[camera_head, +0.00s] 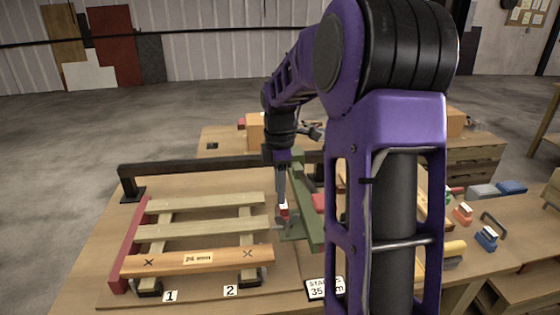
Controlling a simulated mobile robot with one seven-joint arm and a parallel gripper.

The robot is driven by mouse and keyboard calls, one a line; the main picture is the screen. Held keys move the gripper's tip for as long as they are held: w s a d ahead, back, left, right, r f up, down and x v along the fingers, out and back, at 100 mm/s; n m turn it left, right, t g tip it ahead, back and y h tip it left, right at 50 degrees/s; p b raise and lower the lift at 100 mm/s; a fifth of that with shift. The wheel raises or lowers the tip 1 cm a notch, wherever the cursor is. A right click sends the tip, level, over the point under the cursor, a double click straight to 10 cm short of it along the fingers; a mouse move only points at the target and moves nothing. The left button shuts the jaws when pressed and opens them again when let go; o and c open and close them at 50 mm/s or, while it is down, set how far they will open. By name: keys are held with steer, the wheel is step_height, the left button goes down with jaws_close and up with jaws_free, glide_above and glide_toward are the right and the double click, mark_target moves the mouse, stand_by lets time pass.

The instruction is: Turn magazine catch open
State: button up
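A slatted wooden rack (200,229) lies on the table, with a red side bar (128,247) at its left. A green bar (308,215) runs along its right. A grey-green bracket (290,231) sits at the right ends of the slats; it may be the magazine catch, but I cannot tell surely. A small red and white piece (284,208) is just above it. My gripper (282,200) points down over this spot, close to the bracket. I cannot tell whether it touches. Its fingers overlap in this view, so their opening is unclear.
A dark rail (200,165) crosses behind the rack. The front slat (190,262) bears a paper label and X marks; number cards 1 (170,296) and 2 (230,291) lie before it. A printed sign (325,289) stands at front centre. My arm hides much of the right side.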

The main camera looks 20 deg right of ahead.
step_height(320, 180, up, 8)
stand_by(0.5)
